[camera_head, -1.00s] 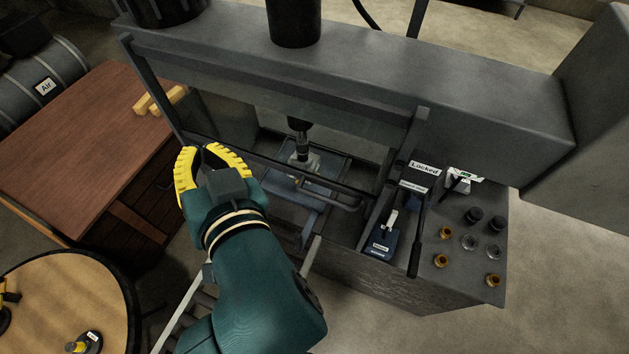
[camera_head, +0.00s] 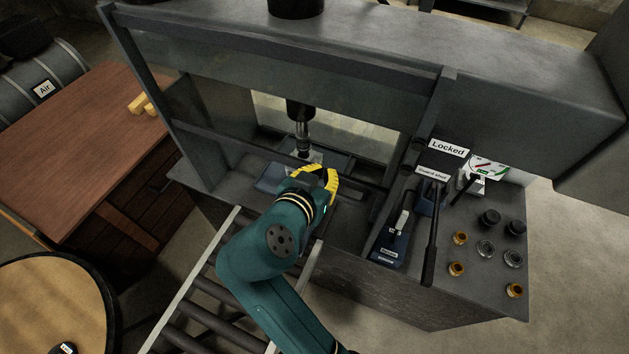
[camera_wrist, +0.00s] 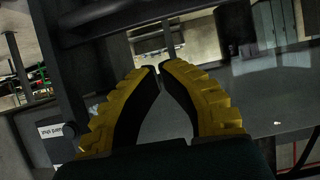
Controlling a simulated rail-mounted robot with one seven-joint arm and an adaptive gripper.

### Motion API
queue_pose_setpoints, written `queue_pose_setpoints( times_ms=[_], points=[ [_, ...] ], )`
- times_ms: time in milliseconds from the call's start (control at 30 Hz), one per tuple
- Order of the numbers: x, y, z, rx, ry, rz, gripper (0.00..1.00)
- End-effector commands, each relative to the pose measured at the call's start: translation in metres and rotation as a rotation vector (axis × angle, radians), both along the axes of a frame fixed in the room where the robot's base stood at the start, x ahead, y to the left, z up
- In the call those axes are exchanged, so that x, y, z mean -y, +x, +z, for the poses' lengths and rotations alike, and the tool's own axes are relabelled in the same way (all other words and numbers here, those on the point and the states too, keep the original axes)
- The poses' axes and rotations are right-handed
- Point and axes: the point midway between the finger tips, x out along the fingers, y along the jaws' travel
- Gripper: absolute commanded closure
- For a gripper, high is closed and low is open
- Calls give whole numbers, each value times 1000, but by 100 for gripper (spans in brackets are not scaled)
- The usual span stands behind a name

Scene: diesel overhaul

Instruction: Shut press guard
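The press guard is a dark frame across the front of the press. Its lower bar (camera_head: 235,147) slopes across the opening, low and close to the press bed; I cannot tell whether it is fully down. My gripper (camera_head: 325,172) is in front of the opening at the lower bar's right half and hides part of it. In the wrist view my gripper (camera_wrist: 159,68) has its yellow fingertips almost together, with nothing visible between them. Whether it touches the bar cannot be told. A "Guard shut" label (camera_head: 432,173) sits by the right post, below a "Locked" label (camera_head: 448,148).
A press ram (camera_head: 302,130) hangs inside the opening. Right of it are a blue jack-like unit (camera_head: 392,245), a black lever (camera_head: 431,245), a gauge (camera_head: 488,167) and several small caps (camera_head: 486,248). A roller conveyor (camera_head: 215,290) lies in front; a wooden bench (camera_head: 75,150) stands left.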

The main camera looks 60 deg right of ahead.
Motion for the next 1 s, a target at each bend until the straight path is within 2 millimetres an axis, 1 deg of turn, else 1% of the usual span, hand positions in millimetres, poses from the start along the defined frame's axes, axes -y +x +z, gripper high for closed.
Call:
queue_pose_setpoints(
  times_ms=[33,100,200,333,467,767,833,933,1000],
  points=[
    [11,0,-3,-3,1,-4,100],
    [24,2,-9,-2,1,-4,100],
    [19,2,-29,-6,1,2,100],
    [16,3,-44,-1,1,2,100],
    [15,2,-50,0,0,1,100],
    [15,2,-51,0,0,1,100],
    [15,2,-54,0,0,1,100],
    [15,2,-64,0,0,1,100],
    [15,2,-75,-1,1,0,100]
  ],
)
